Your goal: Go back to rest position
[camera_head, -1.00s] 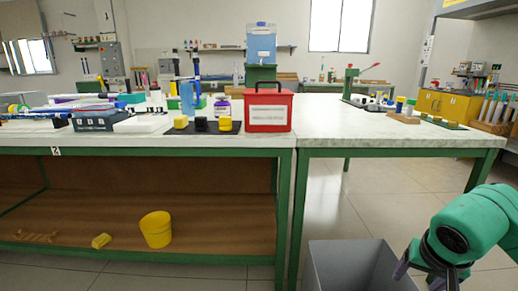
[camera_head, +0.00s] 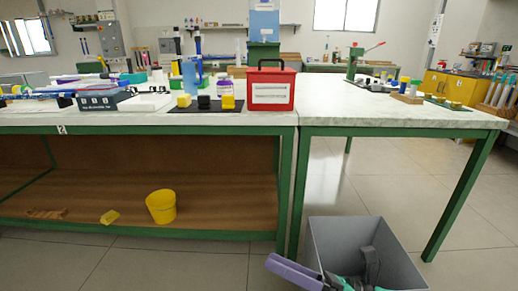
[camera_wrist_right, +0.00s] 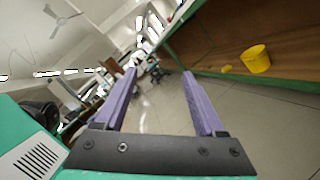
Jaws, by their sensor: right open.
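My right gripper (camera_head: 300,272) is at the bottom edge of the head view, in front of the grey bin, and is partly cut off by the frame. In the right wrist view, its two purple fingers (camera_wrist_right: 158,75) stand wide apart with nothing between them. Floor and room background show past the fingers. My left gripper is not in view.
A grey open bin (camera_head: 330,235) stands on the floor before the tables. The left table (camera_head: 215,130) carries a red box (camera_head: 271,92). Its lower shelf holds a yellow bucket (camera_head: 161,207), also in the right wrist view (camera_wrist_right: 256,58). Clear floor lies right.

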